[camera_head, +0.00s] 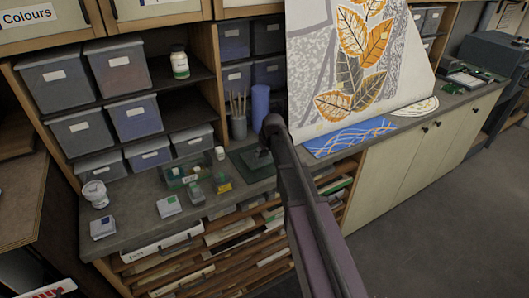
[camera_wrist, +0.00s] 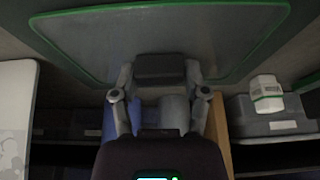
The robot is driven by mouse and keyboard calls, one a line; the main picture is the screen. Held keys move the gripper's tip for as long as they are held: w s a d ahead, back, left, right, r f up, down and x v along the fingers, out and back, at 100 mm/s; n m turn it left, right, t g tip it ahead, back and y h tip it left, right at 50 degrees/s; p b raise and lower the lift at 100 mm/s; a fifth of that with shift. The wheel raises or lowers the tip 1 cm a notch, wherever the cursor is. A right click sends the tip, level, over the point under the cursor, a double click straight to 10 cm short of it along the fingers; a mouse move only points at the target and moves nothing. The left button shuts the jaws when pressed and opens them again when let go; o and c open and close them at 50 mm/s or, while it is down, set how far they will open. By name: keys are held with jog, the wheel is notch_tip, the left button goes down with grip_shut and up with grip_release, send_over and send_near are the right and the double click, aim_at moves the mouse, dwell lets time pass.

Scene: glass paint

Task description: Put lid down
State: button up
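The lid is a grey see-through panel with a green rim. It fills the upper part of the wrist view (camera_wrist: 95,45) and shows in the head view as a dark green-edged sheet (camera_head: 246,170) over the counter. Its black handle (camera_wrist: 160,68) sits between the fingertips of my gripper (camera_wrist: 159,76), which look closed on its sides. In the head view my gripper (camera_head: 264,150) is dark and partly hidden by my arm. I cannot tell whether the lid touches the counter. A green-rimmed see-through box (camera_head: 172,181) stands left of the lid, near small bottles.
A brush cup (camera_head: 239,127) and a blue roll (camera_head: 261,104) stand behind the lid. Bottles (camera_head: 223,184) (camera_head: 196,194), a white jar (camera_head: 95,193) and small boxes (camera_head: 168,206) stand left. A painted panel (camera_head: 350,60) rises at right. The counter's front left (camera_head: 140,222) has bare room.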

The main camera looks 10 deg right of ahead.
jog(key=shift+o, duration=1.3)
jog(key=shift+r, duration=0.15)
jog(key=p+v, duration=1.1)
jog(key=v, duration=0.1)
jog(key=shift+w, duration=0.1)
jog(key=s+f+m+g+h, duration=0.1)
jog(key=s+m+g, duration=0.2)
jog(key=s, duration=2.2)
jog(key=shift+a+f+m+g, duration=0.15)
jog(key=shift+a+m+g, duration=0.25)
jog(key=shift+g, duration=0.3)
jog(key=shift+f, duration=0.1)
notch_tip(320, 180, down, 9)
jog(key=b, duration=0.9)
